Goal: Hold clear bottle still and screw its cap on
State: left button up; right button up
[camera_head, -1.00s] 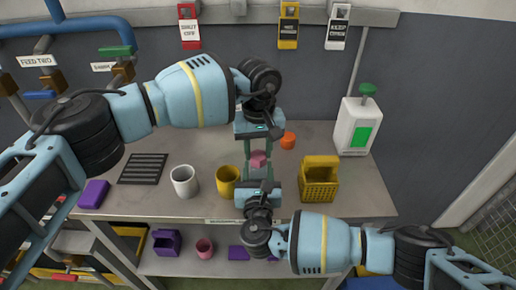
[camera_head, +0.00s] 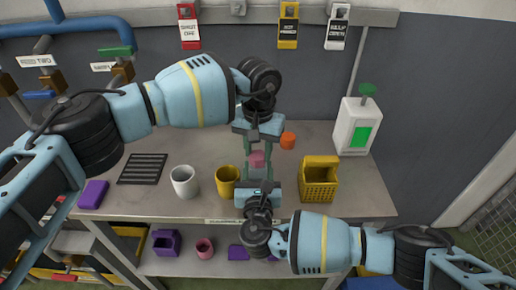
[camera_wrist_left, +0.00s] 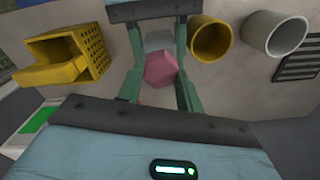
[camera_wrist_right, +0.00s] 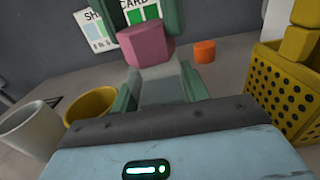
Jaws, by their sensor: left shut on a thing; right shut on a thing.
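The clear bottle (camera_wrist_right: 165,88) stands between the fingers of my right gripper (camera_head: 258,182), which is shut on it from the front side. The pink cap (camera_head: 257,159) is at the bottle's top end, and my left gripper (camera_head: 258,148) is shut on it from above. In the left wrist view the pink cap (camera_wrist_left: 160,70) sits between the green fingers, with the greyish bottle (camera_wrist_left: 158,40) just beyond. In the right wrist view the cap (camera_wrist_right: 146,45) looks in line with the bottle and close against it. I cannot tell how far the thread is engaged.
On the table (camera_head: 130,205) are a white mug (camera_head: 184,181), a yellow mug (camera_head: 227,182), a yellow basket (camera_head: 319,187), an orange cylinder (camera_head: 288,140), a black slatted mat (camera_head: 143,168) and a purple block (camera_head: 92,193). A white dispenser (camera_head: 348,130) stands at the back right.

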pick_arm(q)
jog(key=shift+m, duration=0.4)
jog(key=o, duration=1.2)
jog(key=shift+c, duration=0.2)
notch_tip(320, 180, up, 12)
pick_arm(e)
jog(key=o, duration=1.5)
jog(key=shift+c, duration=0.2)
jog(key=s, duration=1.2)
